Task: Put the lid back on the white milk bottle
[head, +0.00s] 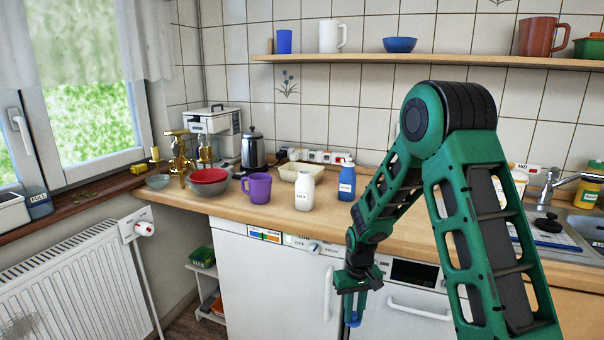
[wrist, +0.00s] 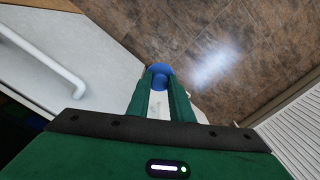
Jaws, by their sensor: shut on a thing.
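The white milk bottle (head: 302,192) stands upright on the wooden counter, left of a blue bottle. No coloured cap shows on its neck; the mouth is too small to make out. My gripper (head: 354,312) is in front of the counter and below its top, pointing down, to the right of and lower than the milk bottle. It is shut on a small round blue piece that looks like a lid, seen between the fingertips in the wrist view (wrist: 160,70). The fingers hide part of it.
White appliance fronts with handles lie below the counter (head: 235,208). Open floor (wrist: 225,40) is under my gripper.

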